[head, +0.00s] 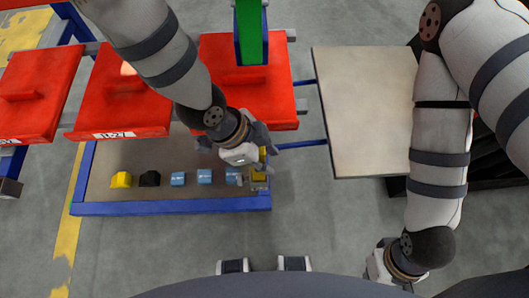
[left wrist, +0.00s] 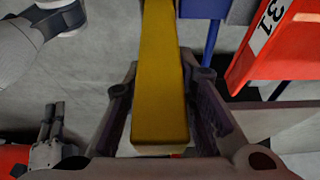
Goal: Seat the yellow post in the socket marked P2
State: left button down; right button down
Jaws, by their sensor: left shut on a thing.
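My left gripper (head: 263,148) is shut on the yellow post (left wrist: 160,80), which lies lengthwise between its two fingers in the left wrist view. In the head view only a small yellow part of the post (head: 262,151) shows beside the fingers. The gripper is above the right end of a blue-framed table (head: 170,207). My right gripper (head: 378,270) is at the bottom right of the head view, mostly hidden by its wrist, so its fingers cannot be made out. No P2 mark can be read, and I cannot tell which place is that socket.
Several small blocks stand in a row on the table: yellow (head: 121,180), black (head: 150,179) and blue (head: 178,179). Red panels (head: 125,95) stand behind it. A green upright (head: 251,32) is at the top. A beige board (head: 365,110) lies to the right.

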pick_arm(q)
jog(key=shift+f, duration=0.65)
jog(key=c, duration=1.2)
grip_release()
jog(key=shift+c, duration=0.2)
jog(key=v, duration=1.2)
